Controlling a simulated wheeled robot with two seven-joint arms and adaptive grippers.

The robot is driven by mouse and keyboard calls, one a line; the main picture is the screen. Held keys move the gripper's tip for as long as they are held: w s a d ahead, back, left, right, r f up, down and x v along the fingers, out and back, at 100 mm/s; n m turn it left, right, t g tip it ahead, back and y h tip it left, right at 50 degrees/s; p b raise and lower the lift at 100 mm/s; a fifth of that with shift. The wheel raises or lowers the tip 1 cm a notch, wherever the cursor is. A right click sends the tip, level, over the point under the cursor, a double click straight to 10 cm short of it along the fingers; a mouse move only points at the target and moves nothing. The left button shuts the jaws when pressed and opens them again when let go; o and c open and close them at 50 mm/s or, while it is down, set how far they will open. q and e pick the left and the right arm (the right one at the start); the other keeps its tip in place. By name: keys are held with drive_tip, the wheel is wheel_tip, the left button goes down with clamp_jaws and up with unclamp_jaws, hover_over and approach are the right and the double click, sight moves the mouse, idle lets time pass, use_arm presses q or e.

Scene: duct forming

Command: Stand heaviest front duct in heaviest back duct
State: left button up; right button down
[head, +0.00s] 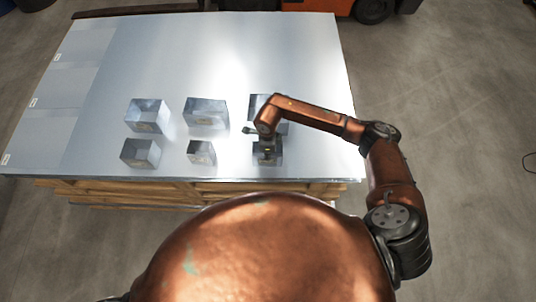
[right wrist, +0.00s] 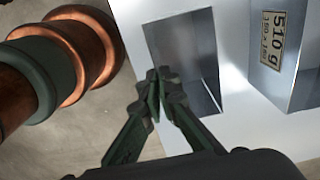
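The front row on the sheet has a left duct (head: 141,153), a small middle duct (head: 201,152) and a right duct (head: 274,159). Behind them stand a left duct (head: 148,115), a middle duct (head: 206,112) and a right duct (head: 256,103), partly hidden by my arm. My right gripper (head: 266,146) is at the front right duct. In the right wrist view its fingertips (right wrist: 158,76) close together over one wall edge of that duct (right wrist: 184,45). The back right duct (right wrist: 285,50) shows a label reading 510 g. My left gripper is out of view.
The shiny metal sheet (head: 245,55) lies on a wooden pallet (head: 190,190). Its area behind the ducts is clear. An orange vehicle (head: 318,5) stands beyond the far edge. Grey floor is free on the right.

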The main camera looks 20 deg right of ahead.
idle(0.3)
wheel_tip(320, 180, up, 9)
drive_tip(key=p, duration=0.4)
drive_tip(key=shift+r+p, duration=0.1)
drive_tip(key=shift+p, duration=0.3)
